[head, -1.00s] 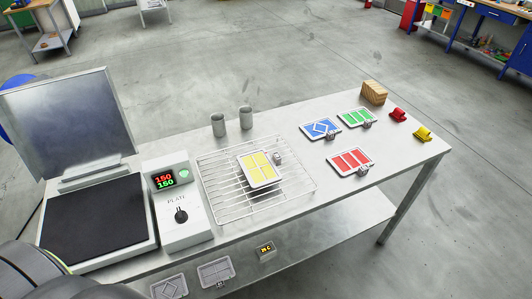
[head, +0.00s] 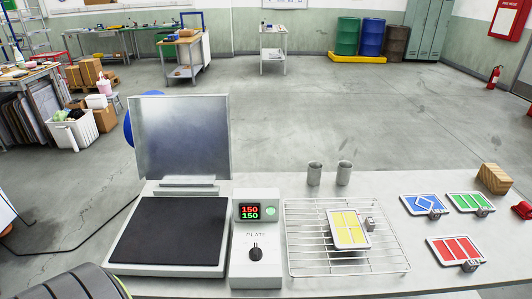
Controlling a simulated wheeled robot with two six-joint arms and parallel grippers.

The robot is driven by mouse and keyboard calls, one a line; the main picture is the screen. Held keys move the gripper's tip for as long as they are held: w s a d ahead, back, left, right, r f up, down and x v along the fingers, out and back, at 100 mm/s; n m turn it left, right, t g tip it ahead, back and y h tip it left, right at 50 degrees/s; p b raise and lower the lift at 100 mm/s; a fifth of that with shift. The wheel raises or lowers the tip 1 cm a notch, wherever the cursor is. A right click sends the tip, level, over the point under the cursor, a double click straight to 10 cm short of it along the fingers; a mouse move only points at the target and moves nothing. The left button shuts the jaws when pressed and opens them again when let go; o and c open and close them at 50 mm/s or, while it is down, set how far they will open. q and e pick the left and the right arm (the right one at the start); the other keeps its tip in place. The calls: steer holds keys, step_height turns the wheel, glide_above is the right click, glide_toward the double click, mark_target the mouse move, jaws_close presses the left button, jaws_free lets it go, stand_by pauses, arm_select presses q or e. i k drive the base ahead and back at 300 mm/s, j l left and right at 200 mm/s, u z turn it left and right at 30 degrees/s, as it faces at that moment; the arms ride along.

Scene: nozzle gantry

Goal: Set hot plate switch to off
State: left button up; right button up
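The hot plate (head: 168,232) stands at the left of the bench, with a black flat plate and a raised metal lid (head: 180,135) behind it. Its control box (head: 256,275) is to the right of the plate. The display (head: 250,211) reads 150 in red over 150 in green, beside a lit green round button (head: 271,211). The black rotary switch (head: 256,253) sits below the word PLATE, its pointer roughly upright. Part of one of my arms shows at the bottom left. Neither gripper shows.
A wire rack (head: 303,248) right of the control box holds a yellow-patterned plate (head: 349,229). Two grey cups (head: 314,174) stand behind it. Blue (head: 424,205), green (head: 470,202) and red (head: 456,250) patterned plates and a wooden block (head: 494,179) are at the right.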

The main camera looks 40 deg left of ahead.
mark_target(255, 254)
steer(key=u, duration=1.3)
steer(key=k+l+z, duration=0.15)
steer(key=i+l, duration=0.05)
steer(key=l, duration=0.05)
